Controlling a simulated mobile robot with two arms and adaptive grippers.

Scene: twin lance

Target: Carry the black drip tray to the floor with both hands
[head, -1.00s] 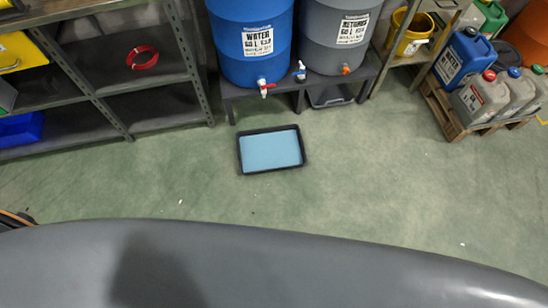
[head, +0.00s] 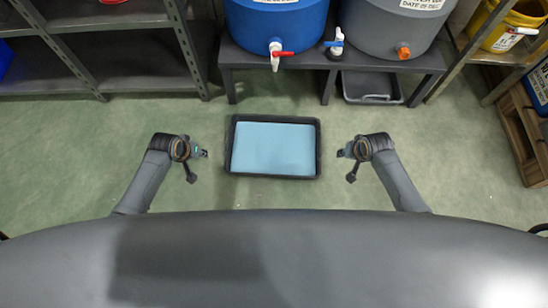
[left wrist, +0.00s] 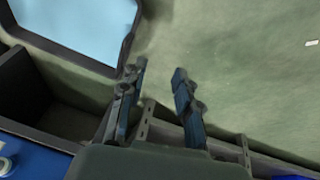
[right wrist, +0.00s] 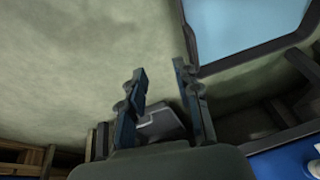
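The black drip tray (head: 318,150) is a shallow rectangle with light blue inside, lying level on the green floor, as far as I can tell, in front of the drum stand. Its rim also shows in the left wrist view (left wrist: 65,52) and the right wrist view (right wrist: 250,58). My left gripper (head: 203,154) is left of the tray's short side, apart from it. My right gripper (head: 342,153) is right of the opposite side, also apart. In the wrist views the fingers of the left gripper (left wrist: 160,68) and right gripper (right wrist: 160,68) are spread with nothing between them.
A dark stand (head: 285,57) carries a blue drum (head: 270,25) and a grey drum (head: 395,35) with taps facing the tray. A grey bin (head: 372,97) sits under it. Shelving (head: 120,78) is at left, a wooden pallet (head: 525,140) at right. The floor around the tray is clear.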

